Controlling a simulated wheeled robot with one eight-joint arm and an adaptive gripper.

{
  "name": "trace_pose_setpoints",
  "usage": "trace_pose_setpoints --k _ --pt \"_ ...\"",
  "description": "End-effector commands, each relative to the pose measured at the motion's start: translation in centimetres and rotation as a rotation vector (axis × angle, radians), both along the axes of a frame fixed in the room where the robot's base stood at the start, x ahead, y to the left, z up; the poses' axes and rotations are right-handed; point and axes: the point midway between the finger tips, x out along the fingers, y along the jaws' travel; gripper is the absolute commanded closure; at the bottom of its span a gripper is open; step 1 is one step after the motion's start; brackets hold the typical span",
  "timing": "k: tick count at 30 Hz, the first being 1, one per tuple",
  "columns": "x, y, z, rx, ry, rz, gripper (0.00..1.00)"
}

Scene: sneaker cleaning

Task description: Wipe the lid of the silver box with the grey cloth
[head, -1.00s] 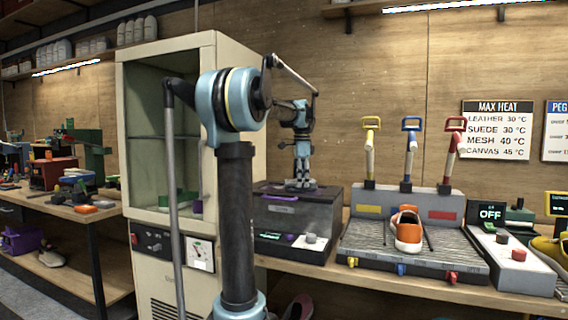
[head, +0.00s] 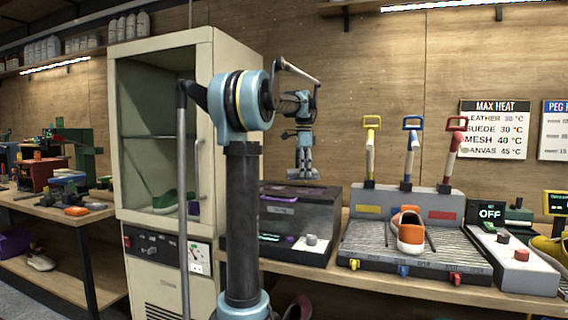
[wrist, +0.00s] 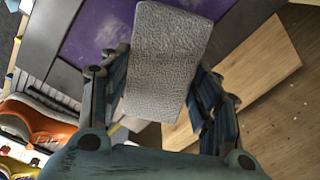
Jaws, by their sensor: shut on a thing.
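The silver box (head: 315,212) stands on the bench right of the tall cabinet and looks dark grey here. Its lid has a purple patch (head: 278,198), which shows large in the wrist view (wrist: 95,35). My gripper (head: 304,176) is over the lid and appears a little above it. In the wrist view my gripper (wrist: 160,95) is shut on the grey cloth (wrist: 165,55), a thick textured pad between the fingers. The cloth covers part of my view of the purple patch. The cloth is too small to make out clearly in the head view.
A tall cream cabinet (head: 160,270) stands left of the box. Right of the box is a ribbed rack (head: 365,245) with an orange shoe (head: 410,235) and several coloured handles behind it. A control unit (head: 520,268) with an OFF display (head: 490,213) stands further right.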

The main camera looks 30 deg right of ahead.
Motion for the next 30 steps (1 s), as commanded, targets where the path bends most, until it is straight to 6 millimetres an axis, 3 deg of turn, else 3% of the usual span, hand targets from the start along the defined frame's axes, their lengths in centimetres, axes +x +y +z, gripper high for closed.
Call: trace_pose_setpoints --k 12,30 --pt "0.2 0.3 3.2 0.0 0.0 0.004 0.81" --pt "0.2 0.4 3.3 0.0 0.0 0.005 0.81"
